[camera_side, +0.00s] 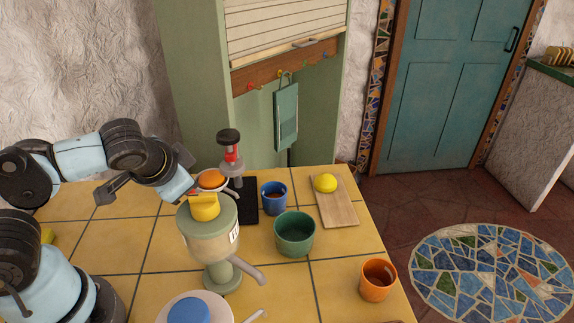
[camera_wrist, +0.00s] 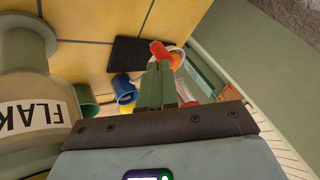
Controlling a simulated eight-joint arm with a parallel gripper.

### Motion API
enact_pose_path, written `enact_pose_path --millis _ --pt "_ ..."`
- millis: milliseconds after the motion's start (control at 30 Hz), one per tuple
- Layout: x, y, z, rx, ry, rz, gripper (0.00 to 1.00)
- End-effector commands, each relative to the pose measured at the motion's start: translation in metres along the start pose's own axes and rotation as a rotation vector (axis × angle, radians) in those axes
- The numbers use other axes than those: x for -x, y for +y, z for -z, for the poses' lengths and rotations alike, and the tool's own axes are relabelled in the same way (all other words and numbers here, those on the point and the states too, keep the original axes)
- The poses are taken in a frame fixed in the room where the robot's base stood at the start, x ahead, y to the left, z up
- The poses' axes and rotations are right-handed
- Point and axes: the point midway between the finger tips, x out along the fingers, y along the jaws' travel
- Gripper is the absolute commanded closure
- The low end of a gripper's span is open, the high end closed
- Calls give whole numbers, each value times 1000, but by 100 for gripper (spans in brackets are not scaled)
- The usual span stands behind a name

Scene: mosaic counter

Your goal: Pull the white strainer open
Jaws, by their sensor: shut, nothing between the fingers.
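A white strainer, seen as a pale rim with a short handle, sits around an orange fruit at the press; its rim (camera_side: 226,181) is partly hidden in the side view. In the wrist view its pale rim (camera_wrist: 182,66) curves around the orange, just right of my fingertips. My gripper (camera_wrist: 160,64) is shut and empty, its two green fingers together and pointing towards the red part (camera_wrist: 159,50) of the press. I cannot tell whether they touch anything. In the side view my fingers are not clear, mostly behind the dispenser.
A flake dispenser (camera_side: 212,247) with a yellow knob (camera_side: 204,208) stands close in front of my wrist. A blue cup (camera_side: 273,198), a green bowl (camera_side: 294,235), an orange cup (camera_side: 377,280) and a board (camera_side: 338,208) with a lemon (camera_side: 325,183) stand to the right.

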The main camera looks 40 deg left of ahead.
Motion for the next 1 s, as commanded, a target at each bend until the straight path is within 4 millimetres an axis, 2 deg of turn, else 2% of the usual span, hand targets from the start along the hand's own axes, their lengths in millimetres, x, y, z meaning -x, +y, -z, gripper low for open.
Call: enact_pose_path --millis 1000 --pt "-6 -20 -9 2 -2 1 100"
